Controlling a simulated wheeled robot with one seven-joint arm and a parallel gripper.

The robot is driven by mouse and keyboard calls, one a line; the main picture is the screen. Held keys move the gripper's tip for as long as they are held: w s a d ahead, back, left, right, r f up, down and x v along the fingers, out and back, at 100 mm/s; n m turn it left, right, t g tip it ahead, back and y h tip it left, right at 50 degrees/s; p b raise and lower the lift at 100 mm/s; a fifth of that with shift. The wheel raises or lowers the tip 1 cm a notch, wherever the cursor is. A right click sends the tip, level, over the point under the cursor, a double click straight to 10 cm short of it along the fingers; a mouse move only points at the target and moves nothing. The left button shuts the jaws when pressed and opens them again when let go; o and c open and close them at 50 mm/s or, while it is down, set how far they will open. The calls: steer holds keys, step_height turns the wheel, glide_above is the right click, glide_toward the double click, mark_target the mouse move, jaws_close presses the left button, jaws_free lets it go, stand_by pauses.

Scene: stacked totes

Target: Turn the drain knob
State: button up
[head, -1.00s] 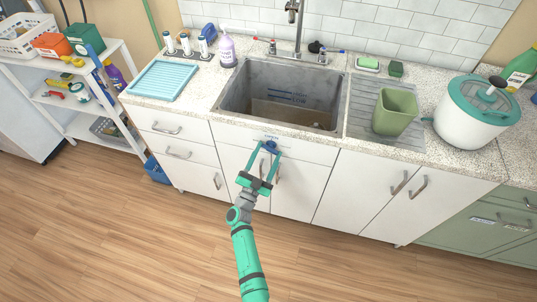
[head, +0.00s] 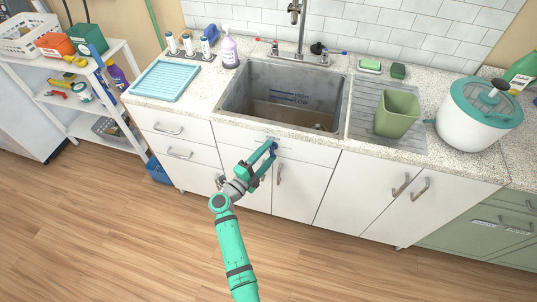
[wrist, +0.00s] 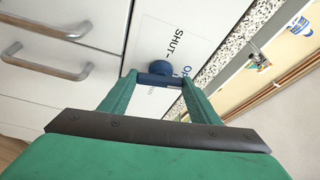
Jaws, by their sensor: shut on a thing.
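The blue drain knob (wrist: 160,68) sits on the white panel under the sink's front edge. In the wrist view its crossbar lies between the two green fingertips of my gripper (wrist: 159,80), which is shut on it. Dark lettering reading "SHUT" and part of "OPEN" shows on the panel beside the knob. In the head view my gripper (head: 269,149) reaches the panel from below, rolled on its side, and mostly hides the knob (head: 274,146). The grey sink (head: 235,88) above holds brownish water with level marks on its back wall.
Cabinet handles (head: 280,174) stick out just below the gripper; two more handles (wrist: 42,68) show left in the wrist view. The counter edge (head: 320,153) runs just above. A white shelf rack (head: 88,124) stands at left. The wooden floor in front is clear.

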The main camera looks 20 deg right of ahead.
steer(key=shift+s+m+g+y, duration=0.15)
steer(key=shift+m+g+y, duration=0.25)
steer(key=shift+m, duration=0.7)
steer(key=shift+d, duration=0.1)
steer(key=o, duration=1)
steer(key=shift+o, duration=0.2)
steer(key=shift+r, duration=0.1)
steer(key=shift+s+a, duration=0.1)
steer(key=shift+a, duration=0.4)
steer(key=v, duration=1)
